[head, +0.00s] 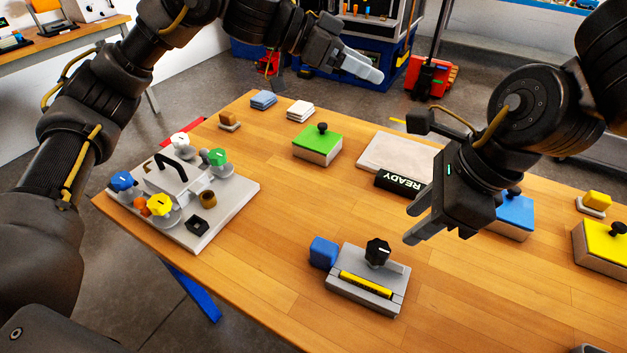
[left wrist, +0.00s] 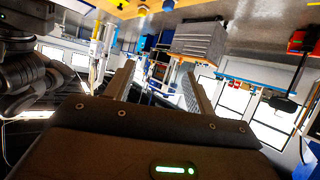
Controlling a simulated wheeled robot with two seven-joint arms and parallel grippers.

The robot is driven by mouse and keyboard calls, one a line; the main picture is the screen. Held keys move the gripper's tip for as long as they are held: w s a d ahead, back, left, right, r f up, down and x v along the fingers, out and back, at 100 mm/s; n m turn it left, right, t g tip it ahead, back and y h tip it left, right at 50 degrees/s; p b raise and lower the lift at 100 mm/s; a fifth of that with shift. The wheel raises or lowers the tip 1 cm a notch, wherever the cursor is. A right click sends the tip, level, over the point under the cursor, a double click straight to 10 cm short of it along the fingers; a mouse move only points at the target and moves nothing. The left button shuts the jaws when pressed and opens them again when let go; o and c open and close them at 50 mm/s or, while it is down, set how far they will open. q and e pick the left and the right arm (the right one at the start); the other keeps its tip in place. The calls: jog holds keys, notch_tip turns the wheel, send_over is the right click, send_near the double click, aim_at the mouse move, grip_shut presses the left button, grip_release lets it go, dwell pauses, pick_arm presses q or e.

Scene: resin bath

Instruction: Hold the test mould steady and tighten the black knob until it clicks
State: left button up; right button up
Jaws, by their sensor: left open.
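The test mould (head: 350,296) is a grey block near the front edge of the wooden table, with a yellow strip (head: 366,285) along it. The black knob (head: 377,250) stands upright on the mould's back part, and a blue block (head: 323,252) sits at its left end. My left gripper (head: 362,68) is high beyond the table's far edge, well away from the mould. In the left wrist view its fingers (left wrist: 158,88) are apart with nothing between them. My right gripper (head: 438,236) is above the table to the right of the knob, fingers apart and empty, not touching the mould.
A white board (head: 228,215) with coloured knobs and a black handle stands at the left. Green (head: 318,146), blue (head: 515,214) and yellow (head: 603,245) blocks with black knobs stand farther back and right. A black READY sign (head: 400,184) lies by a pale slab (head: 395,152). Table around the mould is clear.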

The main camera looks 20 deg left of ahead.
pick_arm(q)
jog(key=s+d+f+m+g+y, duration=0.35)
jog(key=s+d+f, duration=0.2)
jog(key=s, duration=0.35)
jog(key=m+y, duration=0.4)
jog(key=y, duration=0.5)
send_over(313, 247)
jog(key=w, duration=0.1)
notch_tip(313, 247, down, 10)
jog(key=shift+n+g, duration=0.25)
jog(key=shift+g, duration=0.1)
jog(key=f, duration=1)
jog(key=shift+w+a+f, duration=0.15)
jog(key=shift+a+f, duration=0.1)
jog(key=shift+f, duration=0.1)
grip_shut()
